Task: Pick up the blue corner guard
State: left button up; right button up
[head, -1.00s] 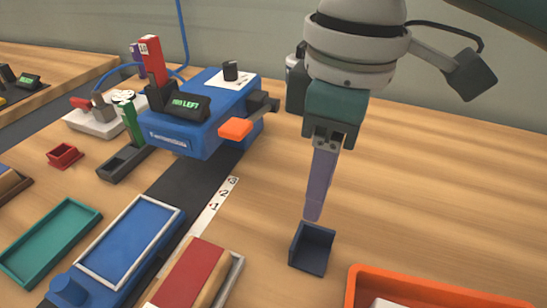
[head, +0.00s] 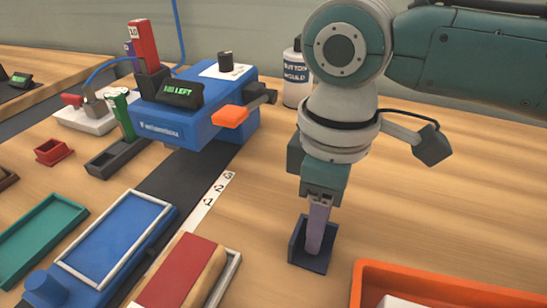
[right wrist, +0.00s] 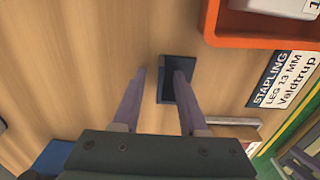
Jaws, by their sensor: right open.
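The dark blue corner guard (head: 300,256) stands on the wooden table, left of the orange tray, with a flat base and upright walls. In the head view my right gripper (head: 313,250) points down at it, and its purple fingers partly hide it. In the right wrist view the corner guard (right wrist: 171,92) lies between the two spread fingertips of my right gripper (right wrist: 160,73), close to the right finger. The gripper is open. Whether a finger touches the guard I cannot tell. My left gripper is out of view.
An orange tray (head: 362,290) stands at the front right.

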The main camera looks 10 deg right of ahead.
jog(key=shift+c, duration=0.2)
grip_shut()
dwell(0.4)
